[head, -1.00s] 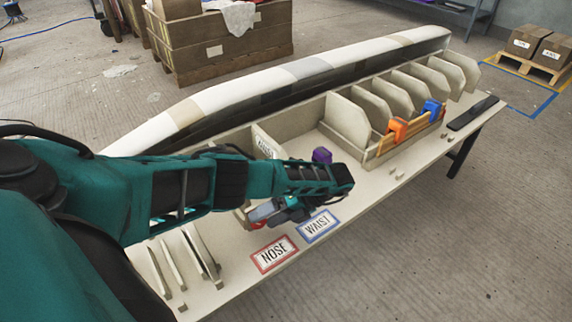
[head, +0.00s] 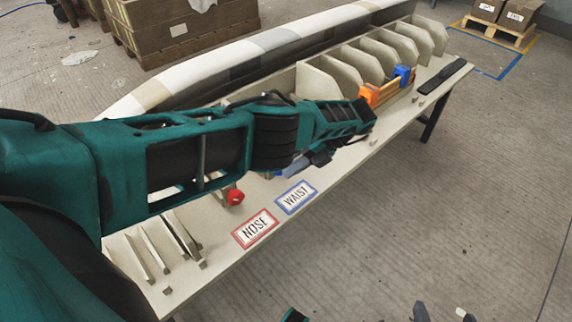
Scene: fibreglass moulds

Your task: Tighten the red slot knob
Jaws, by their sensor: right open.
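The red knob (head: 235,197) shows at the table's near side, just left of the NOSE and WAIST labels and below my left forearm. Its slot and how tight it sits are too small to tell. My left gripper (head: 305,163) is beyond the knob to the right, apart from it and low over the table. My own arm partly hides it, and its jaws cannot be read. My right gripper (head: 442,313) shows only as fingertips at the bottom edge, spread apart and empty, over the floor in front of the table.
The NOSE label (head: 255,229) and WAIST label (head: 296,197) lie on the table. Thin upright pieces (head: 165,245) stand at its left end. Pale ribs (head: 370,64), orange (head: 369,94) and blue (head: 402,73) clamps and a long mould (head: 220,66) lie farther back.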

